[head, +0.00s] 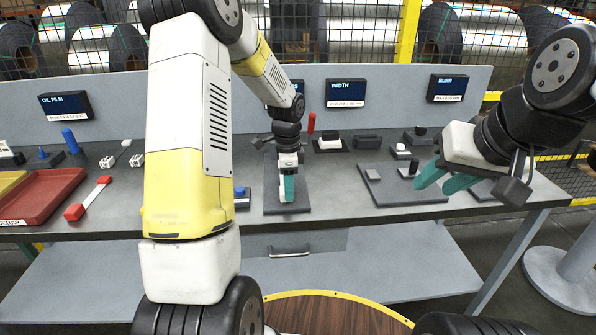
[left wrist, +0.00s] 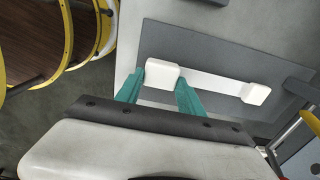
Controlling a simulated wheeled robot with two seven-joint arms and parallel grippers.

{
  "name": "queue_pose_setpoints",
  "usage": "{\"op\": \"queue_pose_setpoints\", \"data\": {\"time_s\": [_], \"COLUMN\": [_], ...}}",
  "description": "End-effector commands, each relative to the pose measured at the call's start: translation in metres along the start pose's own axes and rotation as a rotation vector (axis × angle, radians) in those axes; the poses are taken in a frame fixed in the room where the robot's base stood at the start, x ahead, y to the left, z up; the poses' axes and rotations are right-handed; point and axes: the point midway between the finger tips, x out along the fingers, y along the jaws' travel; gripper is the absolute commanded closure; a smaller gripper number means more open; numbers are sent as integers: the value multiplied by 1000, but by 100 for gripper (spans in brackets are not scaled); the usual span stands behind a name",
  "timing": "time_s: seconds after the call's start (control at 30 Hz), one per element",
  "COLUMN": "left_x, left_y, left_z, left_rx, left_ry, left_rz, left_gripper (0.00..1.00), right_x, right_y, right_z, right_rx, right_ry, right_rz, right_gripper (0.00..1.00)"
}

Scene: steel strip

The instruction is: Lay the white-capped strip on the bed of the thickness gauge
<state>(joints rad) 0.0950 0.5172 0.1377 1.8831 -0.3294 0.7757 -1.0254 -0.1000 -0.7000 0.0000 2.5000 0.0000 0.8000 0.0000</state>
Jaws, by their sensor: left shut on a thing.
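My left gripper (head: 287,188) reaches down over a dark flat plate (head: 271,203) at the middle of the bench, which looks like the thickness gauge's bed. In the left wrist view its teal fingers (left wrist: 160,92) are shut on one white end cap of the white-capped strip (left wrist: 205,82). The strip's far cap (left wrist: 256,93) is over the same grey plate (left wrist: 215,45). I cannot tell whether the strip touches the plate. The strip is mostly hidden by my gripper in the head view. My right gripper (head: 444,181) is open and empty above the bench's right part.
A red-capped strip (head: 90,197) lies on the bench beside the red scrap tray (head: 35,198). The width screen (head: 346,93) and burr screen (head: 447,88) stand at the back. A grey plate (head: 400,184) with small blocks lies right of the dark plate.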

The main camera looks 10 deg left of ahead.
Motion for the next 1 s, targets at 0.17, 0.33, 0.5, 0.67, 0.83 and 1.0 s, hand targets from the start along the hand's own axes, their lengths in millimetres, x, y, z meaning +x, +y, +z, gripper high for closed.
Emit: {"op": "queue_pose_setpoints", "data": {"time_s": [0.17,0.33,0.5,0.67,0.83,1.0], "left_x": [4,4,4,6,9,10], "left_y": [0,0,0,0,0,0], "left_z": [0,0,0,0,0,0], "left_rx": [0,1,1,1,1,1], "left_ry": [0,0,0,0,0,0], "left_rz": [0,-1,-1,0,0,-1], "left_gripper": [100,100,100,100,100,30], "right_x": [0,0,0,0,0,0], "right_y": [0,0,0,0,0,0], "right_z": [0,0,0,0,0,0], "right_rx": [0,0,0,0,0,0], "right_ry": [0,0,0,0,0,0], "right_rz": [0,0,0,0,0,0], "right_gripper": [64,64,64,64,64,64]}}
